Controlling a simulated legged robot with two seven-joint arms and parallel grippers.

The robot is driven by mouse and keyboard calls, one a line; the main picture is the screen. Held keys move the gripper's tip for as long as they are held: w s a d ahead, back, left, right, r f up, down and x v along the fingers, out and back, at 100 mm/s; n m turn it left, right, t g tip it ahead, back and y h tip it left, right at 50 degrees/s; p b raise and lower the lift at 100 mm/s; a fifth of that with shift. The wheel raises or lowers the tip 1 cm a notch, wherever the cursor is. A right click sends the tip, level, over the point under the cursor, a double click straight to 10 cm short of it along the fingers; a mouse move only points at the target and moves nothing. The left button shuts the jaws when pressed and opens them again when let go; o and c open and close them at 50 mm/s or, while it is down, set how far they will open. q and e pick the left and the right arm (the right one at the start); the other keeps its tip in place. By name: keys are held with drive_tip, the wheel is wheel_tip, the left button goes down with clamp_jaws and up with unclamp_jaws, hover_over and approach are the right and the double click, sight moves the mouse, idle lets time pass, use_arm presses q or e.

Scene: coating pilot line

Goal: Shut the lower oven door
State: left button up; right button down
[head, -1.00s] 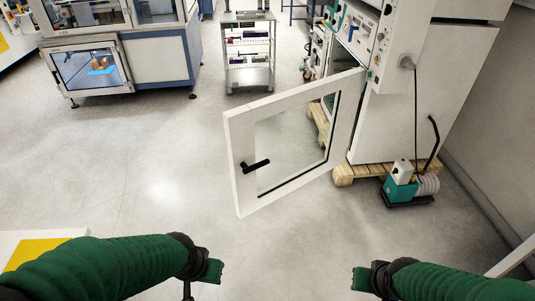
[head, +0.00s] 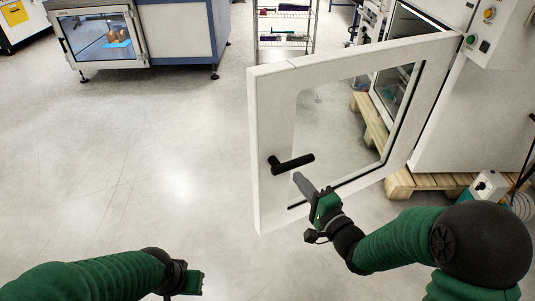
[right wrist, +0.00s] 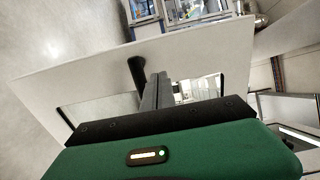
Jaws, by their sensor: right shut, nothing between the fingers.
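The lower oven door (head: 272,92) is white with a large window and stands wide open, swung out from the oven (head: 400,70) on the right. Its black handle (head: 291,164) sits near the free edge. My right gripper (head: 301,180) is shut and empty, its fingers in front of the door just below the handle; I cannot tell whether they touch it. In the right wrist view the shut fingers (right wrist: 156,92) point at the door (right wrist: 100,75) beside the handle (right wrist: 136,72). My left gripper (head: 195,282) is low at the lower left, away from the door; its fingers are not clear.
The oven stands on a wooden pallet (head: 400,186). A teal and white pump (head: 487,188) is on the floor at the right. A wire shelf cart (head: 285,40) and a blue-grey machine cabinet (head: 180,35) stand behind. The floor at left is clear.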

sight(272, 145)
drive_tip(key=b+x, duration=0.5)
drive_tip(key=x, duration=0.7)
drive_tip(key=shift+w+a+b, duration=0.15)
drive_tip(key=shift+w+b, duration=0.05)
drive_tip(key=shift+b, duration=0.1)
drive_tip(key=shift+w+a, duration=0.15)
drive_tip(key=shift+w, duration=0.15)
drive_tip(key=shift+w+r, duration=0.1)
drive_tip(key=shift+r, duration=0.05)
